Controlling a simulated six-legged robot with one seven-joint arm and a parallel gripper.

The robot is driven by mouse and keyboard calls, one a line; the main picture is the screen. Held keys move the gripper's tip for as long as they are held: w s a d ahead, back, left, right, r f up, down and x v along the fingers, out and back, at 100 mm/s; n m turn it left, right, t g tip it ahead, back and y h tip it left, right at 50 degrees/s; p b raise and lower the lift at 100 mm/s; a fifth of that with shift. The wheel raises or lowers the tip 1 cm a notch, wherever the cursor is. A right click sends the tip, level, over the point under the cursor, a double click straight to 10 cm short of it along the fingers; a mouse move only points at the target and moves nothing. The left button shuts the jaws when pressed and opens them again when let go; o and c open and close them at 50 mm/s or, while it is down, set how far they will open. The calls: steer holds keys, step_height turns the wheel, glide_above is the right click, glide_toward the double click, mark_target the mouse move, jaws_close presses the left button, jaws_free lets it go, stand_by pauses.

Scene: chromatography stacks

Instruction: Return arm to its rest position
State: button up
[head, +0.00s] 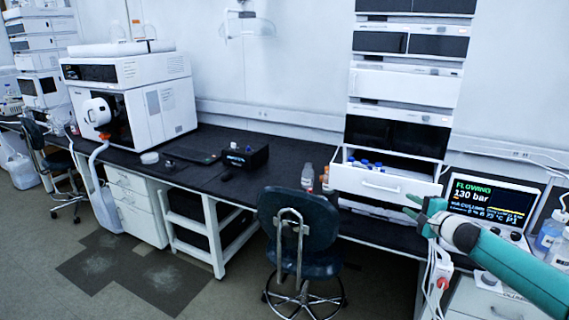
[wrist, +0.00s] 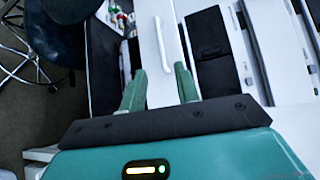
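My gripper (head: 412,206) is at the right of the head view, at the end of my teal arm, in front of the open white drawer (head: 385,187) of the chromatography stack. Several blue-capped vials (head: 365,164) stand in the drawer.
A lit screen (head: 492,203) reading "FLOWING 130 bar" stands right of the drawer, close to my arm. A dark chair (head: 300,235) stands before the black bench (head: 205,178). Bottles (head: 308,177) stand left of the drawer. Floor at the left front is clear.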

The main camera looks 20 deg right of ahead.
steer(key=w+a+f+n+g+y, duration=0.2)
steer(key=w+a+f+n, duration=0.1)
steer(key=a, duration=0.6)
steer(key=w+a+f+n+g+y, duration=0.2)
steer(key=w+a+n, duration=0.1)
steer(key=a, duration=0.6)
steer(key=w+a+f+n+g+y, duration=0.2)
steer(key=w+a+f+n, duration=0.1)
steer(key=a, duration=0.5)
steer(key=s+a+f+n+g, duration=0.1)
steer(key=s+a+n+g, duration=0.25)
steer(key=a, duration=0.65)
steer(key=s+a+r+n+g+h, duration=0.3)
steer(key=s+a+r+n, duration=0.15)
steer(key=s+a, duration=0.45)
steer(key=s+a+r+n+t, duration=0.1)
steer(key=s+a+r+n, duration=0.1)
steer(key=s, duration=0.6)
steer(key=s+a+r+n+h, duration=0.1)
steer(key=s+a+r, duration=0.4)
steer(key=s+r, duration=0.2)
steer(key=shift+s+n+t, duration=0.35)
steer(key=shift+s+n, duration=0.05)
steer(key=shift+s, duration=0.25)
